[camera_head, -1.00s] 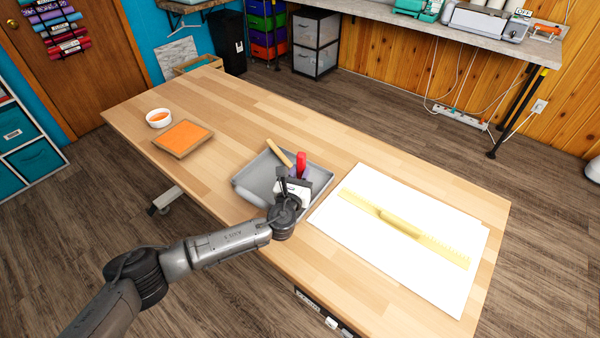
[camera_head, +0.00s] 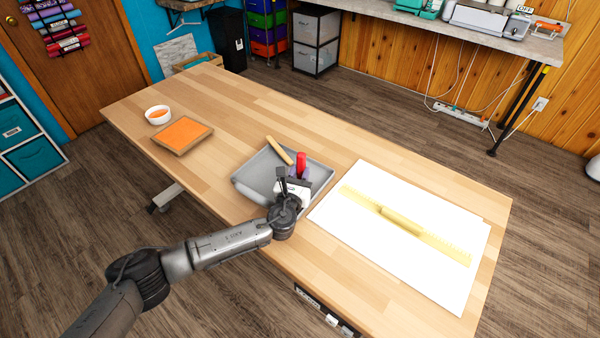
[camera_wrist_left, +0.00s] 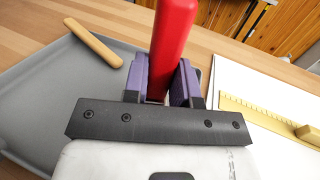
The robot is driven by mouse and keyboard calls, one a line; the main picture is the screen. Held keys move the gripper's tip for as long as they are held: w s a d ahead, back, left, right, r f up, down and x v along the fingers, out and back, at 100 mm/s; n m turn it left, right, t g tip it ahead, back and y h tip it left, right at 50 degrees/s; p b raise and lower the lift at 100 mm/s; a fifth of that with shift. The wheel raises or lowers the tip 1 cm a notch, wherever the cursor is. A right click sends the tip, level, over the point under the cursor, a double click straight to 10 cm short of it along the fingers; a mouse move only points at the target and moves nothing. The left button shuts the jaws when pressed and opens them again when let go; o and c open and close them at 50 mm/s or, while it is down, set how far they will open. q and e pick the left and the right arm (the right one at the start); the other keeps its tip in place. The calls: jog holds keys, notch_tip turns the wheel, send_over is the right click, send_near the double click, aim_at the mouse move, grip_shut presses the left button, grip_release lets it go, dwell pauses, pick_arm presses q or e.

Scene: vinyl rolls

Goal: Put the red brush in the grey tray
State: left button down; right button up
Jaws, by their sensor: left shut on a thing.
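The red brush (camera_head: 301,159) is held by my left gripper (camera_head: 300,176), over the right part of the grey tray. In the left wrist view the brush's red handle (camera_wrist_left: 174,35) stands between the two purple finger pads (camera_wrist_left: 162,82), which are shut on it. The brush's lower end is hidden by the gripper. The grey tray (camera_head: 258,171) lies on the wooden table, and its floor also shows in the left wrist view (camera_wrist_left: 60,92). I cannot tell whether the brush touches the tray floor. My right gripper is not in view.
A wooden stick (camera_head: 279,151) lies across the tray's far edge. A white sheet (camera_head: 350,213) with a yellow ruler (camera_head: 440,246) lies right of the tray. An orange pad (camera_head: 183,132) and a white bowl (camera_head: 157,114) are at the left. The table's far middle is clear.

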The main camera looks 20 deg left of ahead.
pick_arm(q)
grip_release()
dwell(0.8)
dwell(0.4)
jog(key=shift+s+d+r+p, duration=0.1)
jog(key=shift+s+p, duration=1)
jog(key=shift+s, duration=0.35)
jog(key=shift+s+d+p, duration=0.1)
jog(key=shift+s+p, duration=0.5)
jog(key=shift+s, duration=0.5)
jog(key=shift+w+b, duration=0.65)
jog(key=shift+w, duration=0.65)
jog(key=shift+w+b, duration=0.6)
jog(key=shift+w, duration=0.65)
jog(key=shift+a, duration=0.2)
